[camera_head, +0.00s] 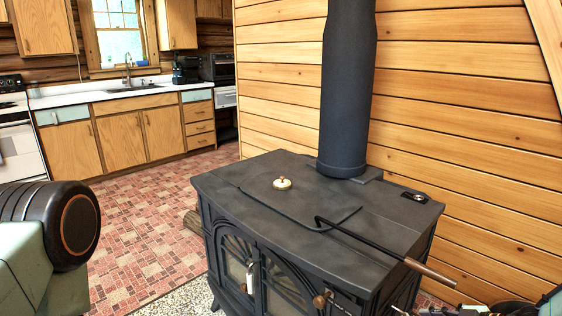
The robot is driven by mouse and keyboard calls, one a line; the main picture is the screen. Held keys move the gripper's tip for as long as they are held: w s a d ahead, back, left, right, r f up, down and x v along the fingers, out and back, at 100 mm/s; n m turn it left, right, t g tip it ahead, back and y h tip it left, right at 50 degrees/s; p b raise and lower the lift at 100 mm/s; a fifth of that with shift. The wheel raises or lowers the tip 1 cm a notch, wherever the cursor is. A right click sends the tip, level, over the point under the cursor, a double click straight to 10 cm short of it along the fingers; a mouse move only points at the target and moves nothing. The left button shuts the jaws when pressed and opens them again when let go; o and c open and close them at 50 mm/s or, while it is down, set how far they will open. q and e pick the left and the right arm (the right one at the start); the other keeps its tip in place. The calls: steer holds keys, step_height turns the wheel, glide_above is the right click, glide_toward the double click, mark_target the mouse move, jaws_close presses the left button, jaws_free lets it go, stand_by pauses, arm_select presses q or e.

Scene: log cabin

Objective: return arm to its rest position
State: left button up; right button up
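A black fire poker (362,237) with a brown wooden handle lies across the top of the dark wood stove (250,190). Its hooked end rests near the middle of the top, and its handle sticks out past the right front edge. Part of my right gripper (440,312) shows at the bottom edge, below the poker's handle and apart from it. It is mostly cut off, so I cannot tell whether it is open. My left arm shows at the left edge as a green link and a black joint. My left gripper is out of view.
A stove pipe (348,90) rises from the back of the stove beside a plank wall (450,100). A round knob (282,183) sits on the stove top. Kitchen cabinets (125,135) and a white range (18,140) stand behind.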

steer(key=s+a+f+m+g+h+b, duration=0.1)
steer(key=s+a+f+m+h, duration=0.1)
steer(key=s+a+f+m, duration=0.3)
steer(key=s+a+f+m+g+h+b, duration=0.1)
steer(key=s+a+f+m+g, duration=0.15)
steer(key=s+a+m, duration=0.4)
steer(key=s+a+f+g+h+b, duration=0.1)
steer(key=s+f+g, duration=0.1)
steer(key=s, duration=0.8)
steer(key=s+a+f+g+h+b, duration=0.2)
steer(key=s+g, duration=0.1)
steer(key=s, duration=0.7)
steer(key=shift+s+f+m+h, duration=0.3)
steer(key=shift+s+m, duration=0.1)
steer(key=shift+m, duration=0.05)
